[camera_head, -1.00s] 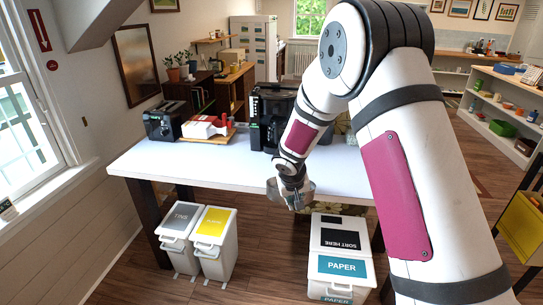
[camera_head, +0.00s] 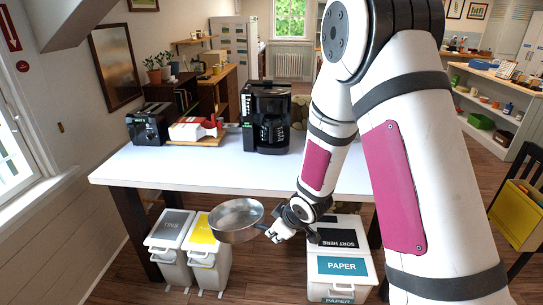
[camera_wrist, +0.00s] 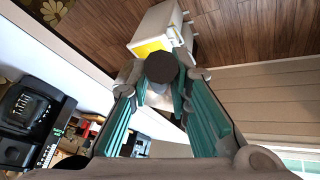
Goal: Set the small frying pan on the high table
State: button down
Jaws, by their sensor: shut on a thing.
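The small frying pan (camera_head: 237,220) is a grey metal pan, held in the air with its open side up in the head view.
A black coffee machine (camera_head: 266,118), a red and white item (camera_head: 193,130) on a wooden board and a dark toaster-like appliance (camera_head: 148,126) stand along the table's back. The front left of the top is clear. White bins (camera_head: 340,250) stand below.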

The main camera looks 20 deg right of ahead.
aim_at(219, 168)
jog(key=i, duration=1)
